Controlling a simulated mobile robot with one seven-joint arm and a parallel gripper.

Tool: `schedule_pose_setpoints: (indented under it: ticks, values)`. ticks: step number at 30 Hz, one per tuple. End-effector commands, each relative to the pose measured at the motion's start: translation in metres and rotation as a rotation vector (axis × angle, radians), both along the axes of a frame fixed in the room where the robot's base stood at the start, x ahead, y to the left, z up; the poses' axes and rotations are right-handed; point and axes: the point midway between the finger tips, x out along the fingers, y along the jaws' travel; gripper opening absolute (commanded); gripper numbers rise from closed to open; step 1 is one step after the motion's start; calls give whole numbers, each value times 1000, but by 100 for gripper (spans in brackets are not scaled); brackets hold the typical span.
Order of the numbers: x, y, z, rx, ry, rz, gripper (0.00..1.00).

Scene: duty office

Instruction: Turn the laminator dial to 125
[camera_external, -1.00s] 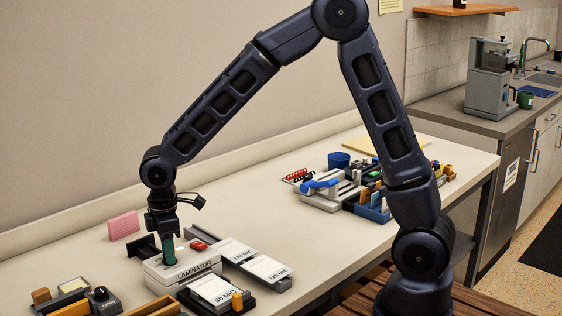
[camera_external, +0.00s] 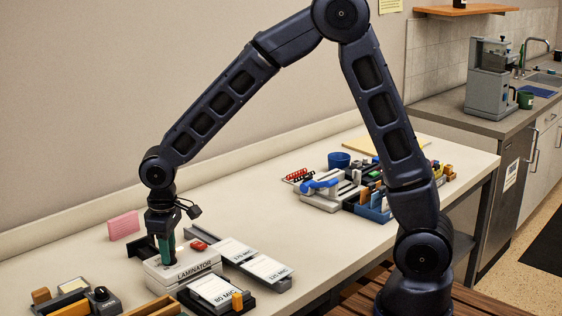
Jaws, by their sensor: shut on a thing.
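The laminator (camera_external: 186,271) is a white box with its name on the front, on the bench at lower left. My gripper (camera_external: 167,256) points straight down over the left part of its top. Its green fingers are shut at the dial's place; the dial itself is hidden by the fingers, so its setting cannot be read. A red part (camera_external: 199,245) shows on the laminator's top, behind and to the right of the fingers. Pouch cards marked 80 MIC (camera_external: 213,290) and 125 MIC (camera_external: 268,268) lie in trays to the right.
A pink block (camera_external: 124,225) stands behind the laminator. A small device with a dark knob (camera_external: 101,295) and a wooden tray (camera_external: 153,308) are at the front left. Blue bins (camera_external: 373,210) and stationery stand further right. The bench between is clear.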

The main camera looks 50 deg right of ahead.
Motion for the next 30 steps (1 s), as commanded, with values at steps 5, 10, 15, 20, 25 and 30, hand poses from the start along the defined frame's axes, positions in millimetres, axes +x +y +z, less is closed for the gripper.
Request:
schedule_pose_setpoints:
  ticks: [5,10,15,20,25,30]
  values:
    - [1,0,1,1,-2,-5,4]
    - [1,0,1,1,-2,-5,4]
    - [1,0,0,1,-2,-5,49]
    - [0,0,0,1,-1,-4,49]
    - [0,0,2,1,-2,-4,49]
    - [1,0,20,2,-2,-5,49]
